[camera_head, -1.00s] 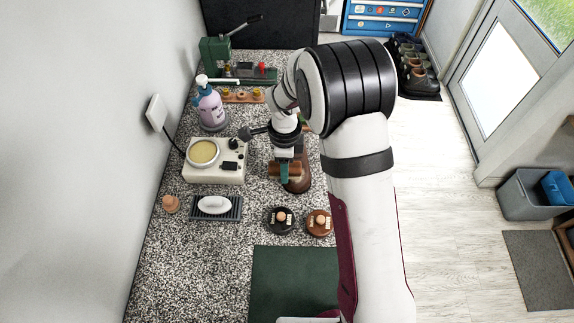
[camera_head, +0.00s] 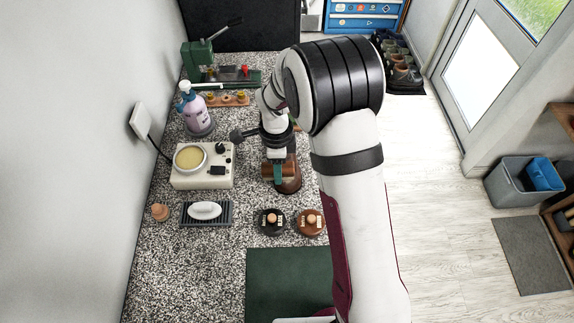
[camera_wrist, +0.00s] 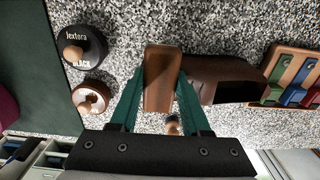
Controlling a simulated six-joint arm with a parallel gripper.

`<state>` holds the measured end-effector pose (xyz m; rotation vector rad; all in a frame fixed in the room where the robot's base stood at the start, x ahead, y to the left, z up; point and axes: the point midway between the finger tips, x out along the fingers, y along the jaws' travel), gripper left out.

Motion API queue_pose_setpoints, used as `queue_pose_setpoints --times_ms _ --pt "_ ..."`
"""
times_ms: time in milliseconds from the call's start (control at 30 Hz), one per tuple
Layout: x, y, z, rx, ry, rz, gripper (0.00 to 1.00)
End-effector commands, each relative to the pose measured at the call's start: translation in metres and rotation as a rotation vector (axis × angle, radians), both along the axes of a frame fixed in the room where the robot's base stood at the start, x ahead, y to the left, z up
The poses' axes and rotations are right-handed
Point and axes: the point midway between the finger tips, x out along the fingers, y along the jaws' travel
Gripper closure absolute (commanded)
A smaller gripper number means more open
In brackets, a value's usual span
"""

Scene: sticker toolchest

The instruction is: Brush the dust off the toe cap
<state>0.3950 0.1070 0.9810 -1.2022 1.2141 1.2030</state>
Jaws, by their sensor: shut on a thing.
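My gripper (camera_head: 277,178) has green fingers and is shut on a brown wooden-backed brush (camera_wrist: 161,80), held crosswise between the fingertips in the wrist view. A dark brown shoe (camera_wrist: 225,80) lies just to the right of the brush there. In the head view the shoe (camera_head: 291,182) is below and beside the gripper, partly hidden by the brush and arm. The brush's bristles are hidden, and I cannot tell whether they touch the toe cap. Dust on the toe cap is not discernible.
A black tin (camera_head: 271,221) and a brown tin (camera_head: 311,222) stand in front of the shoe, near a green mat (camera_head: 288,275). A cream machine (camera_head: 222,176), a soap on a dark rack (camera_head: 205,212) and a pump bottle (camera_head: 196,115) stand left. A rack with coloured items (camera_wrist: 292,75) lies beyond the shoe.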

Motion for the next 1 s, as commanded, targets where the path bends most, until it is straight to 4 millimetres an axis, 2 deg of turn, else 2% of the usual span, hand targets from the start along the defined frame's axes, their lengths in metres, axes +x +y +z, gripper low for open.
queue_pose_setpoints --times_ms 267,367,1000 --pt "0.0 0.023 0.0 0.001 -0.002 0.001 1.0" --pt "0.0 0.022 0.016 0.001 -0.004 0.0 1.0" --pt "-0.001 0.022 0.072 0.001 -0.002 0.0 1.0"
